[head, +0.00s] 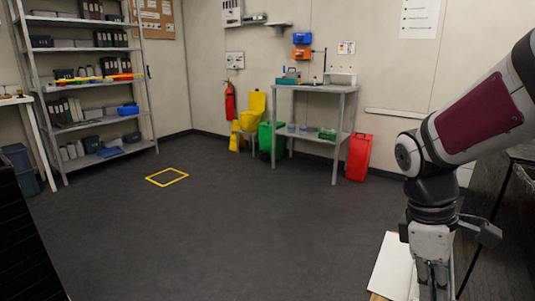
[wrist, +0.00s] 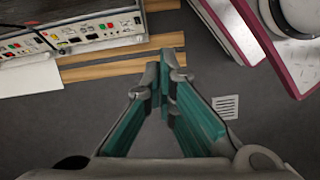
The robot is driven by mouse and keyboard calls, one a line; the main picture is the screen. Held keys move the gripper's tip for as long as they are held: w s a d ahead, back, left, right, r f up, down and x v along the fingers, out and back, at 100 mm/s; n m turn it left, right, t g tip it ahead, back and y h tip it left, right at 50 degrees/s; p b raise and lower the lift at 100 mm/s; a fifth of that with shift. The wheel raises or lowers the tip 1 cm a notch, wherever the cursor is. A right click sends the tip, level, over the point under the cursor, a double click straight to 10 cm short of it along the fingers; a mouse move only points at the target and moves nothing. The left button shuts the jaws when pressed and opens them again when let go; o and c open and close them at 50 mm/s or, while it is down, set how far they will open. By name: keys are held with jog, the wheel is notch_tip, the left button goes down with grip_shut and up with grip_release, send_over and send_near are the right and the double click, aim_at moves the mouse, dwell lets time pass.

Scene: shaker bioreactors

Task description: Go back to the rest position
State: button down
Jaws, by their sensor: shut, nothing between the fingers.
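My gripper (head: 432,280) hangs pointing down at the right of the head view, with its fingers partly cut off by the lower edge. In the wrist view my gripper (wrist: 168,60) shows two teal-padded fingers that meet at the tips. It is shut and holds nothing.
A control panel with buttons (wrist: 95,35) and wooden strips (wrist: 130,63) lie ahead of the fingers. A white board (head: 392,268) is beside my gripper. Shelves (head: 88,103), a steel table (head: 310,88) and a red bin (head: 359,157) stand by the walls. The middle floor is clear, with a yellow floor square (head: 167,184).

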jog(key=s+a+r+m+t+y, duration=0.1)
jog(key=s+a+r+m, duration=0.15)
jog(key=s, duration=0.35)
jog(key=s+a+r+m+y, duration=0.1)
jog(key=s+a+m, duration=0.25)
jog(key=s, duration=0.35)
jog(key=s+a+r+m+t, duration=0.1)
jog(key=s+a+m, duration=0.25)
jog(key=s, duration=0.25)
notch_tip(320, 180, up, 33)
jog(key=d+t+p, duration=0.1)
jog(key=t+p, duration=0.3)
jog(key=p, duration=2.6)
jog(key=shift+d+f+p, duration=0.15)
jog(key=shift+d+p, duration=0.1)
jog(key=shift+p, duration=0.1)
